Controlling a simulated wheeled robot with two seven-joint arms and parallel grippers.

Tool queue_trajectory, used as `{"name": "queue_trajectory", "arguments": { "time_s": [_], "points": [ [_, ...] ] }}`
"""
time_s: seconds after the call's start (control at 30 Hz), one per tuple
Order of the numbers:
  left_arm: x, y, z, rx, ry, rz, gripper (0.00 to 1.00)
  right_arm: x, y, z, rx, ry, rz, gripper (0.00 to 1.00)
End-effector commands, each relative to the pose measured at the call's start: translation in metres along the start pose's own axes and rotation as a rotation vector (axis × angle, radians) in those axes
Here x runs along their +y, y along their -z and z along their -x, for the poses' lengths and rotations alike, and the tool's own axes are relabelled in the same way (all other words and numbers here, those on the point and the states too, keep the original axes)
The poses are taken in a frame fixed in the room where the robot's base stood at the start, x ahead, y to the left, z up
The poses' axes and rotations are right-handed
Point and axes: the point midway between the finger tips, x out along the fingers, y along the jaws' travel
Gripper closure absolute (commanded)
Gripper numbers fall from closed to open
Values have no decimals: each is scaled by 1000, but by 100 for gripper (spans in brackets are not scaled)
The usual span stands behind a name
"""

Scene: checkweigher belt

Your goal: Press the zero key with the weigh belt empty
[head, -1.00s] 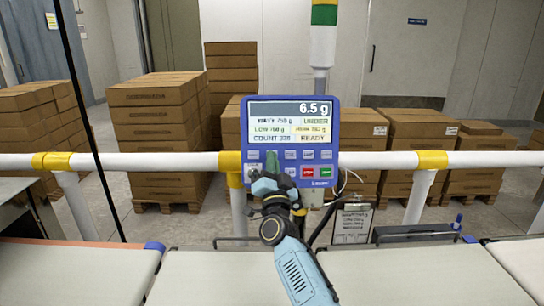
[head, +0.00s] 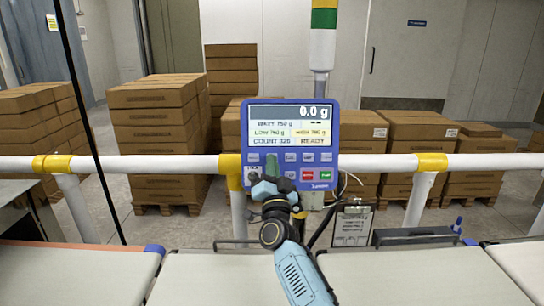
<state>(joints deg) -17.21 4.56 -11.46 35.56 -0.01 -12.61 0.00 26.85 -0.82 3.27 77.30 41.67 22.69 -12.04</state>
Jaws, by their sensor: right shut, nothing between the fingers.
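The blue checkweigher terminal (head: 290,146) is mounted on the white rail. Its screen (head: 291,124) reads 0.0 g, with READY in the lower right. Below the screen are rows of small keys, with a red key (head: 307,175) and a green key (head: 325,175) at the lower right. My right gripper (head: 271,165) is shut and empty, its fingertips in front of the lower left keys. It hides some keys, and I cannot tell whether it touches one. The weigh belt (head: 220,278) below is empty where it shows. My left gripper is not in view.
A white rail (head: 130,163) with yellow joints (head: 431,162) runs across behind the belts. A clipboard (head: 352,225) hangs below the terminal at the right. Stacked cartons (head: 155,130) stand behind the rail. A light tower (head: 323,45) rises above the terminal. The visible belts are clear.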

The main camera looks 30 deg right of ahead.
Motion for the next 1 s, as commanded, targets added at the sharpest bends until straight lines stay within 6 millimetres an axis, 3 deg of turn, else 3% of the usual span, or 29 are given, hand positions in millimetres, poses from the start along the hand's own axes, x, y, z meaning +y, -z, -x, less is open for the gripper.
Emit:
{"name": "queue_trajectory", "arguments": {
  "time_s": [0.1,0.5,1.0],
  "points": [
    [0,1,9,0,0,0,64,-5,4,4,-1,0,0,100],
    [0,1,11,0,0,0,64,-6,5,7,0,0,0,100],
    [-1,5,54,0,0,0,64,-29,29,37,-1,-1,-1,100]
  ]
}}
